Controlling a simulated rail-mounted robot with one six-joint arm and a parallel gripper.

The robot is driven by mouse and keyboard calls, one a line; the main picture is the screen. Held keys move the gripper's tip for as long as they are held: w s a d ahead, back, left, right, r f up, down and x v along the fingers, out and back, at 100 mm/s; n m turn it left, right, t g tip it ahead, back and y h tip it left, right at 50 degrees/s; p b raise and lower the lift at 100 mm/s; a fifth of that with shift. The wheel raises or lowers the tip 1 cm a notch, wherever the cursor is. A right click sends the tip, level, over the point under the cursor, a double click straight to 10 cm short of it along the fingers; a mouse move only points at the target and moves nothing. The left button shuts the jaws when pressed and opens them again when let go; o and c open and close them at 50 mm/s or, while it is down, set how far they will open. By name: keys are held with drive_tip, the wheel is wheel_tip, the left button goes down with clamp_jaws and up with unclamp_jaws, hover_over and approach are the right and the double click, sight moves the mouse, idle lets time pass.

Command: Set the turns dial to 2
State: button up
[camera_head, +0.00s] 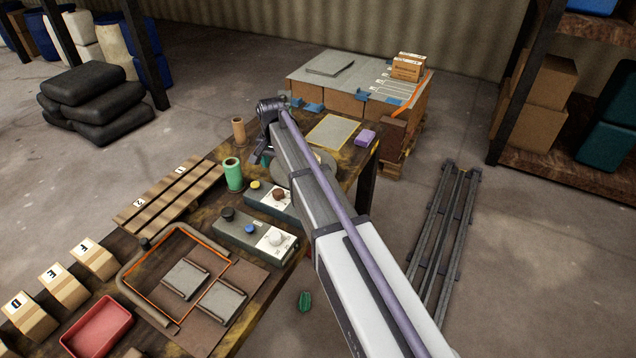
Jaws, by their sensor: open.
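Two grey control boxes stand on the wooden table. My gripper (256,160) is open, small in view, beyond both boxes and touching neither.
A green spool (233,174) and a brown cylinder (239,131) stand left of my gripper. A round grey disc (290,176) lies partly behind my arm. Wooden slats (170,195), an orange-edged frame (140,290), a red tray (97,328) and lettered boxes (62,287) fill the left side.

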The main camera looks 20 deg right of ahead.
sight(278, 191)
drive_tip(key=shift+m, duration=0.3)
drive_tip(key=f+b, duration=0.7)
drive_tip(key=a+f+b, duration=0.1)
drive_tip(key=f+b, duration=0.3)
drive_tip(key=shift+s, duration=0.25)
drive_tip(key=shift+r, duration=0.1)
drive_tip(key=shift+c, duration=0.4)
drive_tip(key=c, duration=0.8)
drive_tip(key=shift+c, duration=0.2)
